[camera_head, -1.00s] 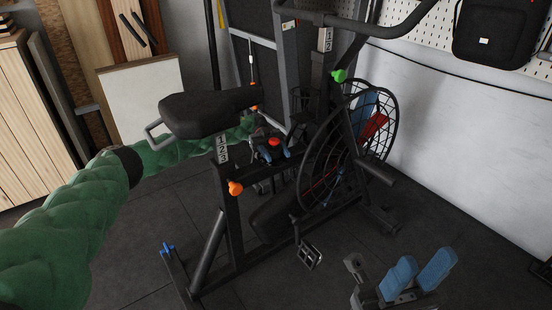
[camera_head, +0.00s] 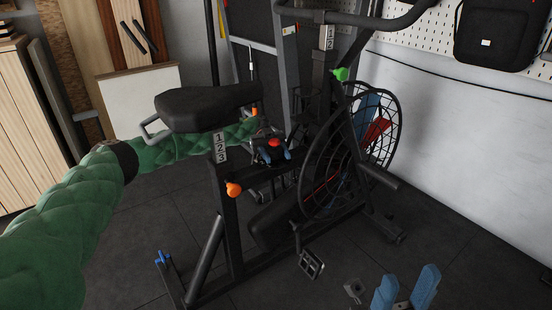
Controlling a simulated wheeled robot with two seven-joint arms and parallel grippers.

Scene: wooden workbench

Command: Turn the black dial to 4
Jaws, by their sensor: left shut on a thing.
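A black exercise bike stands in the middle of the head view. My left arm comes in from the left and passes behind the bike's seat (camera_head: 200,107).
The seat post has a 1-2-3 label (camera_head: 220,147) and an orange knob (camera_head: 233,189). A green knob (camera_head: 341,74) is on the front post. The caged fan wheel (camera_head: 350,150) is right of my left gripper. A pedal (camera_head: 311,263) sticks out low. Floor at right is clear.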

